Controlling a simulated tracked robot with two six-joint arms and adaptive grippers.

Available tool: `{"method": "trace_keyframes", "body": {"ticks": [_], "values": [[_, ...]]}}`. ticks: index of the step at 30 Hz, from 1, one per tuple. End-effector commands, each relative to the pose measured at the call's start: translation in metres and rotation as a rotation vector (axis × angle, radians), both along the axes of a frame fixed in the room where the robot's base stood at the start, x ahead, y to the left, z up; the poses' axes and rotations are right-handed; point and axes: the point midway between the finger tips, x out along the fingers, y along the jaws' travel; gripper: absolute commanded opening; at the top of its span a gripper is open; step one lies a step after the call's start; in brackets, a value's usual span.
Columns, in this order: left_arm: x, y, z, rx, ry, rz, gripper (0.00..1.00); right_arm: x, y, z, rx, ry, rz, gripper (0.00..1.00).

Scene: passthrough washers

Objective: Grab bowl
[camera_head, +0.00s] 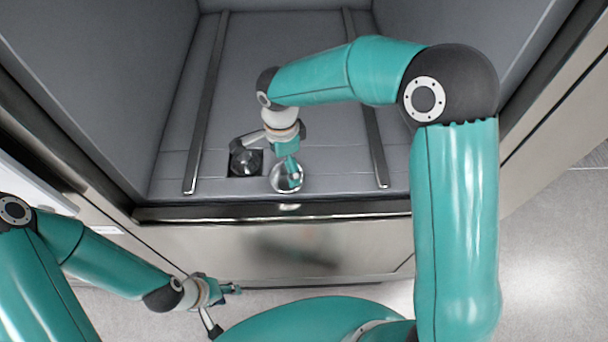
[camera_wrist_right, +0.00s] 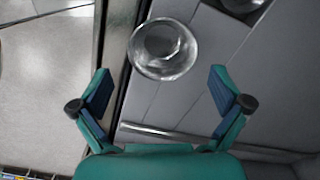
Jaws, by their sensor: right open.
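The bowl (camera_head: 289,181) is clear glass and sits upright near the front edge of the washer's grey floor. It also shows in the right wrist view (camera_wrist_right: 164,50), just beyond my fingertips and roughly centred between them. My right gripper (camera_wrist_right: 160,82) is open and empty, with its fingers apart. In the head view my right gripper (camera_head: 287,158) is directly above the bowl and partly covers it. My left gripper (camera_head: 230,290) is low at the left, outside the washer and in front of its face; its jaws are too small to read.
A square recess (camera_head: 245,162) with a round metal fitting lies just left of the bowl. Two metal rails (camera_head: 207,110) run along the washer floor. The front lip (camera_head: 340,209) borders the floor close to the bowl. Most of the floor behind is clear.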

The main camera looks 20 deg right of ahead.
Motion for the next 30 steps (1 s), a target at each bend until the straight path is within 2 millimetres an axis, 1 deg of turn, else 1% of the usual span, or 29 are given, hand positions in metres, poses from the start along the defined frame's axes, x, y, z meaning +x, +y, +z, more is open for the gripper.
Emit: {"method": "trace_keyframes", "body": {"ticks": [1,3,8,11,15,19,23,28,29,30], "values": [[0.0,0.0,0.002,0.0,0.0,0.0,0.4,0.0,-0.001,-0.007,-0.001,0.002,0.0,1.0],[0.0,0.0,0.003,0.0,0.0,0.0,0.4,0.0,0.0,-0.015,-0.001,0.003,0.001,1.0],[0.0,0.0,0.004,0.0,0.0,0.0,0.4,0.0,0.0,-0.023,0.0,0.0,0.0,1.0],[0.0,0.0,0.009,0.0,0.0,0.0,0.4,-0.001,-0.002,-0.031,0.0,0.003,0.001,1.0],[0.0,0.0,0.02,0.0,0.0,0.0,0.4,-0.002,-0.004,-0.05,-0.001,0.005,0.001,1.0],[0.0,0.0,0.022,0.0,0.0,0.0,0.4,-0.001,-0.004,-0.068,0.0,0.003,0.001,1.0],[0.0,0.0,0.022,0.0,0.0,0.0,0.4,0.0,-0.004,-0.074,0.001,0.0,0.0,1.0],[0.0,0.0,0.022,0.0,0.0,0.0,0.4,0.0,-0.004,-0.074,0.001,-0.001,0.0,1.0],[0.0,0.0,0.022,0.0,0.0,0.0,0.4,0.0,-0.004,-0.074,0.001,-0.001,0.0,0.97],[0.0,0.0,0.022,0.0,0.0,0.0,0.4,0.0,-0.004,-0.074,0.001,-0.001,0.0,0.9]]}}
